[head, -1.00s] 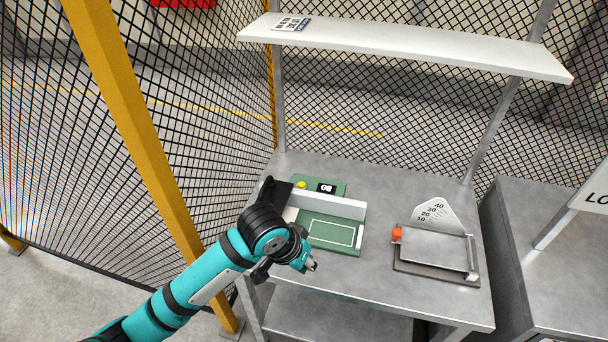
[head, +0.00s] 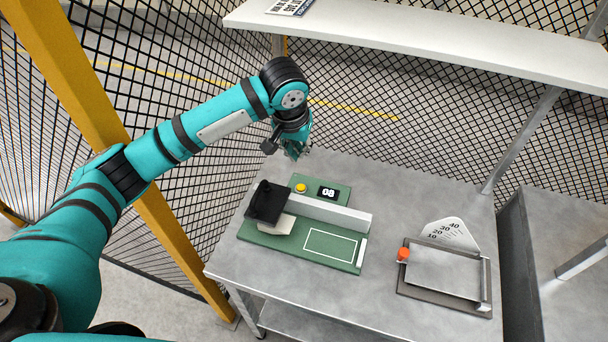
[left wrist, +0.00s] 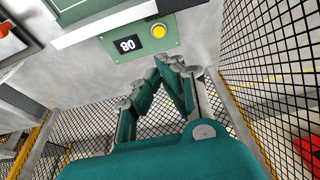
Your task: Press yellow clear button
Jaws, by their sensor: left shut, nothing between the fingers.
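The yellow button (head: 301,187) is a round knob on a green panel (head: 338,194), beside a small black display (head: 326,191) reading 08. In the left wrist view the yellow button (left wrist: 158,31) is just beyond the fingertips, with the display (left wrist: 127,45) to its left. My left gripper (head: 297,152) is above the back left edge of the table, behind the button in the head view, pointing down. Its fingers (left wrist: 170,62) are shut with nothing between them and are apart from the button. My right gripper is not in view.
A black tilted part (head: 268,202) and a white wall (head: 318,212) stand on the green base in front of the panel. An angle-scale fixture (head: 445,272) with an orange knob is at right. A shelf (head: 430,40) is overhead; mesh fence (head: 215,180) borders the left.

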